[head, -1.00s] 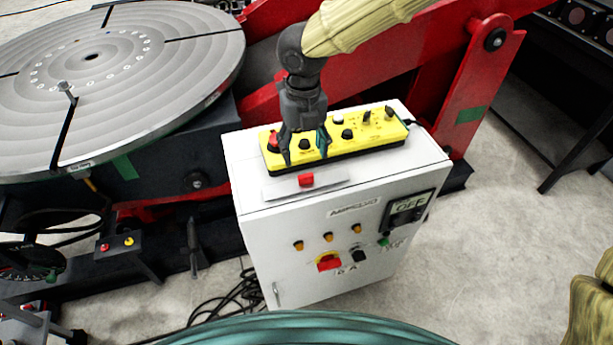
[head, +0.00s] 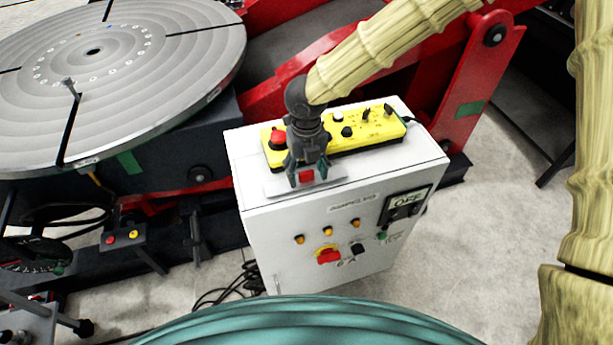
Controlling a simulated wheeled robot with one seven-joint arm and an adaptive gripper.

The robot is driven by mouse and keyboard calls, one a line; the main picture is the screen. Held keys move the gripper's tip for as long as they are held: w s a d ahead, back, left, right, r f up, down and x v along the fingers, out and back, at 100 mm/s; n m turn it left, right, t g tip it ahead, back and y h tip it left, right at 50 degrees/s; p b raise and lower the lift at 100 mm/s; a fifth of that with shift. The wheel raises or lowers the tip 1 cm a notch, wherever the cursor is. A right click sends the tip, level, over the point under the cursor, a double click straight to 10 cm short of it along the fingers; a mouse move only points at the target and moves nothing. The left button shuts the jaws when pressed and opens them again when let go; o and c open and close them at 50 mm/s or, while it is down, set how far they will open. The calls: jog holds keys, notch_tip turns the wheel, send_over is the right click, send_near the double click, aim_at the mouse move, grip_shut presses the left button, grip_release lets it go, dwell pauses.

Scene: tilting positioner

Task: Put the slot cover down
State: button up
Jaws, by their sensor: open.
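A thin grey plate (head: 275,189) with a red block (head: 306,177) on it lies flat on top of the white cabinet, in front of the yellow control box; I take it to be the slot cover. My gripper (head: 307,176) points down over it in the head view. Its fingers are open, one on each side of the red block in the picture. I cannot tell whether they touch the block or how far above the plate the tips are. The gripper hides part of the plate and of the yellow box.
The yellow control box (head: 375,130) with buttons and a red knob lies behind the plate on the white cabinet (head: 330,212). A round slotted turntable (head: 150,95) stands at the left. Red machine arms (head: 472,85) rise behind. A little free cabinet top shows at the right.

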jog(key=shift+f, duration=0.45)
grip_shut()
jog(key=shift+r, duration=0.15)
jog(key=shift+r+b, duration=0.45)
jog(key=shift+r, duration=0.2)
jog(key=shift+s+a+r+b, duration=0.1)
jog(key=shift+s+r+b, duration=0.2)
jog(key=shift+r+b, duration=0.45)
jog(key=s+a+r+b, duration=0.1)
jog(key=s+b, duration=0.1)
jog(key=s, duration=0.5)
jog(key=s+a+r+b, duration=0.1)
jog(key=s+a+b, duration=0.1)
jog(key=s, duration=0.6)
jog(key=shift+a, duration=0.3)
